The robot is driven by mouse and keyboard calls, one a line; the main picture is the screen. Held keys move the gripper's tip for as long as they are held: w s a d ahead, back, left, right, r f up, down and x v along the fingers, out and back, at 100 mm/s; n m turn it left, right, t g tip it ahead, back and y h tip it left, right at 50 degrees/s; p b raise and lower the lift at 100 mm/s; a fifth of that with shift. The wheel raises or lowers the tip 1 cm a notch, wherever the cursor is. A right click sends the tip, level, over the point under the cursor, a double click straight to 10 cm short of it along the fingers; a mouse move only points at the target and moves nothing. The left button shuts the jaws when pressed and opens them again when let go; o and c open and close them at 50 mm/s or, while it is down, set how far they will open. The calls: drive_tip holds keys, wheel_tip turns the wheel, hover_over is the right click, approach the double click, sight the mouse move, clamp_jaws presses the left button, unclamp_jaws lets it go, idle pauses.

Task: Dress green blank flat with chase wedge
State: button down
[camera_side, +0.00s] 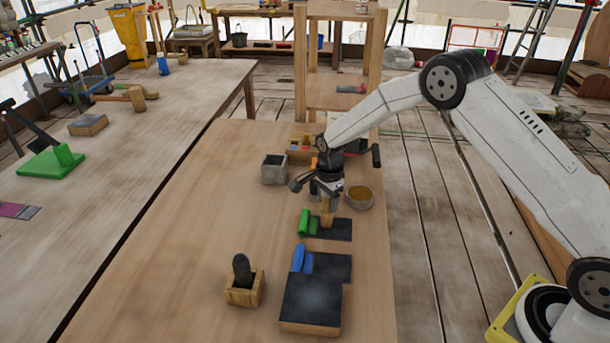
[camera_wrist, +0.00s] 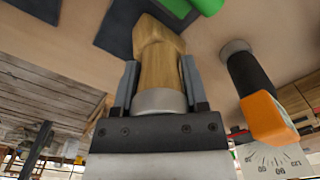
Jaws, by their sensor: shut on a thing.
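My gripper (camera_side: 328,193) is shut on a wooden tool (camera_side: 327,214) that looks like the chase wedge. In the wrist view the tool (camera_wrist: 158,55) sits between both fingers, with a pale grey collar at its gripper end. The green blank (camera_side: 312,225) lies on a dark pad (camera_side: 339,233), with a raised, rounded green part along its left. The wedge is above or at the pad, just right of the green. Whether it touches is unclear. In the wrist view the green (camera_wrist: 178,6) is cut off by the top edge.
A blue piece (camera_side: 304,260) on another dark pad and a dark-topped block (camera_side: 312,300) lie nearer. A wooden holder (camera_side: 243,293) with a dark tool stands front left. A grey box (camera_side: 273,171) and a round pot (camera_side: 359,198) flank my gripper. The table's left middle is clear.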

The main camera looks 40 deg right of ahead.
drive_tip(key=shift+r, duration=0.15)
drive_tip(key=shift+r, duration=2)
drive_tip(key=shift+a, duration=0.15)
